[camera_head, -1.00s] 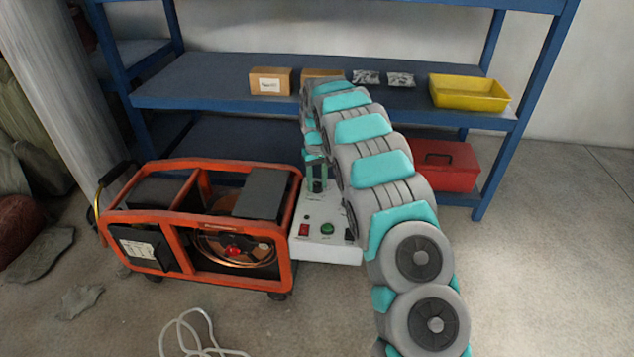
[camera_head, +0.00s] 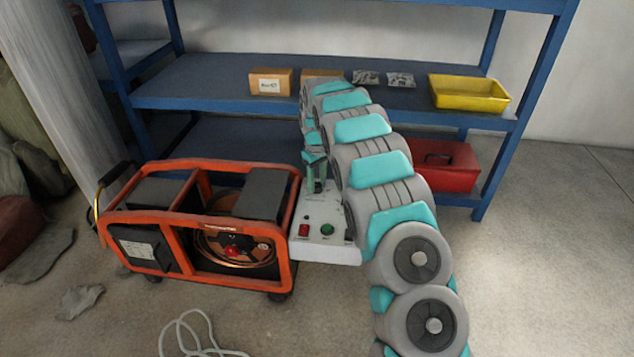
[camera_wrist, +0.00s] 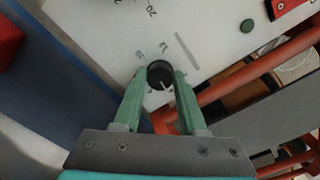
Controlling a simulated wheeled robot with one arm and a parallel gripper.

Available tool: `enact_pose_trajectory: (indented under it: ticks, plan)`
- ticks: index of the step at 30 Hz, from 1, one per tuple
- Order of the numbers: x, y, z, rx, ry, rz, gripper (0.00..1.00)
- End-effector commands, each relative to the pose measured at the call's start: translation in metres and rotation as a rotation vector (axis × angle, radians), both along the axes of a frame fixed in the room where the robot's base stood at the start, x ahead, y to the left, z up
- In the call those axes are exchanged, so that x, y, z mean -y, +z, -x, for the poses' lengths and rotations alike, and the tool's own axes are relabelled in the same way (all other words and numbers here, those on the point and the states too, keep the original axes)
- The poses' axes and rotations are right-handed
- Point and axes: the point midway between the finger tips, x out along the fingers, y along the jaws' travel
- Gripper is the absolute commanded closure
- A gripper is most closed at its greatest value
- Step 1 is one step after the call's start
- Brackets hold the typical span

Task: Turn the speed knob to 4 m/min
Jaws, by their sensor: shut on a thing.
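The speed knob (camera_wrist: 160,75) is a round black knob with a pale pointer line on a white control panel (camera_wrist: 205,25). In the wrist view it sits between the two green fingers of my gripper (camera_wrist: 155,84), which are shut on its sides. The pointer slants toward the lower right of that view. Small marks are printed around the knob, too blurred to read surely. In the head view my gripper (camera_head: 316,172) reaches down onto the panel (camera_head: 325,215), and the knob is hidden there.
An orange-framed machine (camera_head: 200,225) stands left of the panel. The panel carries a red switch (camera_head: 303,230) and a green button (camera_head: 327,229). Blue shelving (camera_head: 220,85) stands behind, with a yellow bin (camera_head: 470,92) and a red toolbox (camera_head: 440,165). A white cable (camera_head: 190,325) lies on the floor.

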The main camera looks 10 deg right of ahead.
Motion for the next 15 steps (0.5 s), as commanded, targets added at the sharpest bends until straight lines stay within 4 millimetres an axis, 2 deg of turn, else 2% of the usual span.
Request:
enact_pose_trajectory:
  ticks: [4, 5, 12, 15]
  plan:
    - [-0.0005, 0.0008, -0.0013, 0.004, 0.000, 0.000, 1.00]
    - [-0.0005, 0.0008, -0.0013, 0.004, 0.000, 0.000, 0.56]
    - [-0.0003, 0.0005, -0.0007, 0.002, 0.000, 0.000, 0.30]
    - [-0.0002, 0.0004, -0.0006, 0.002, 0.000, 0.000, 0.30]
